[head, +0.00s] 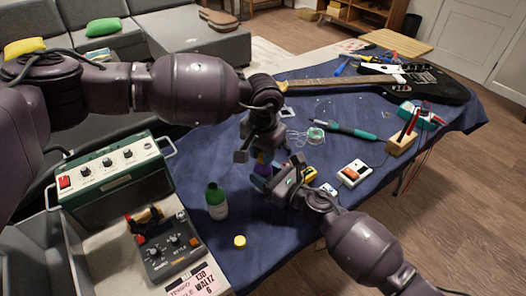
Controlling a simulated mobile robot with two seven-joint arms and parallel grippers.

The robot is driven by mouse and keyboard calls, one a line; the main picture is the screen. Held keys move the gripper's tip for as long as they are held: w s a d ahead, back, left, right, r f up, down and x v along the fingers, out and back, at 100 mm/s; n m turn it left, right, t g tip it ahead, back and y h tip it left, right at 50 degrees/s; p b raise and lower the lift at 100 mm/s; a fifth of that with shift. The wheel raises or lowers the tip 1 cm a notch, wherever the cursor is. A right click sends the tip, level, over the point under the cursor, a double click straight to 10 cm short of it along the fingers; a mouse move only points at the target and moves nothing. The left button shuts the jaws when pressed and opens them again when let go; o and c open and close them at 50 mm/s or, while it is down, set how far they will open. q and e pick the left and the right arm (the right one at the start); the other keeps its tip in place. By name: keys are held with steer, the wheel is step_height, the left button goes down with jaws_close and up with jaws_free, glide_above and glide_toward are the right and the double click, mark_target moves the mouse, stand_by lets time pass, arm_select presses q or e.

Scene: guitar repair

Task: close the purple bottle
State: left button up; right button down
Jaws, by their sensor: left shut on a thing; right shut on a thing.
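The purple bottle (263,169) stands near the middle of the blue cloth, mostly hidden by my grippers. My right gripper (262,181) reaches in from the lower right and is shut on the bottle's body. My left gripper (260,154) points down from above, directly over the bottle, and is shut on a small yellow cap (261,157) at the bottle's top. I cannot tell whether the cap touches the neck or sits just above it.
A green bottle (216,201) stands left of the grippers, and a loose yellow cap (240,241) lies in front of it. An amplifier (112,178) and a pedal unit (165,243) are at left. A soldering iron (343,130) and guitar (412,84) lie behind. Cloth (285,245) at front is clear.

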arm_select(q)
steer(key=shift+m, duration=0.7)
steer(key=o, duration=1)
steer(key=shift+c, duration=0.2)
step_height(320, 180, up, 12)
arm_select(e)
steer(key=shift+c, duration=2)
jaws_free()
arm_select(q)
steer(key=shift+r, duration=0.1)
arm_select(e)
steer(key=v, duration=1.1)
